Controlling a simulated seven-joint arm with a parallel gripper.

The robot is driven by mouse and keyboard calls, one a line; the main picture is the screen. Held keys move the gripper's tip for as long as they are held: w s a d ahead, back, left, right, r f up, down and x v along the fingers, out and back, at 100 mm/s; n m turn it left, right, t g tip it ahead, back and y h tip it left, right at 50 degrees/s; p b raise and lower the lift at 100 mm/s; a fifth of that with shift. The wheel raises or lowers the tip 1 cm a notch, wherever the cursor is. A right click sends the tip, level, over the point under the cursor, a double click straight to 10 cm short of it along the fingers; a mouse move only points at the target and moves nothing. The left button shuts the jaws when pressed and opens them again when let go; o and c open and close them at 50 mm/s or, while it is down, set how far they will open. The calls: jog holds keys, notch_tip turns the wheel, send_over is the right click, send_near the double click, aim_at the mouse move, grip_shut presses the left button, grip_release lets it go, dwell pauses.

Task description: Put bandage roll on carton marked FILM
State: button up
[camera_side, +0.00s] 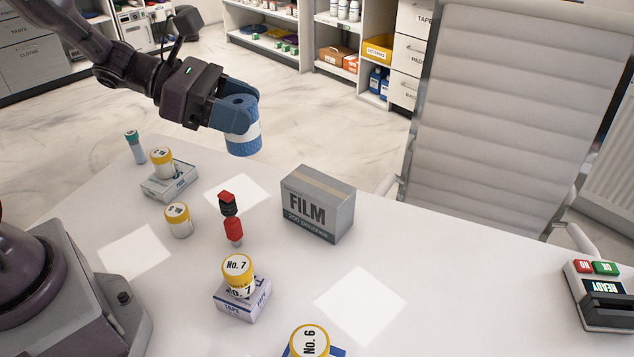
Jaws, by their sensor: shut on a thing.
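The bandage roll (243,139), blue with a white band, is held in my gripper (236,116) at the upper left of the side view. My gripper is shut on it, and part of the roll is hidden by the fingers. The roll is in the air, up and to the left of the carton marked FILM (318,204), and apart from it. The carton is a grey box with a tan strip along its top. It stands on the white table, and its top is bare.
A red and black item (231,218) stands left of the carton. Yellow-capped jars, one marked No. 7 (237,268), stand on the table or on small boxes. A device with red and green buttons (600,290) is at right. A white chair (510,110) stands behind the table.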

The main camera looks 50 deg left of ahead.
jog(key=shift+s+d+f, duration=0.1)
jog(key=shift+s+f, duration=0.2)
jog(key=shift+f, duration=0.1)
jog(key=w+f, duration=0.3)
jog(key=w, duration=0.1)
jog(key=w+d+f, duration=0.1)
jog(key=w+f, duration=0.2)
jog(key=w, duration=0.2)
jog(key=w+f, duration=0.3)
jog(key=w, duration=0.1)
jog(key=shift+w+d+f, duration=0.3)
jog(key=shift+w+f, duration=0.05)
jog(key=shift+f, duration=1.6)
jog(key=shift+f, duration=0.1)
jog(key=o, duration=0.9)
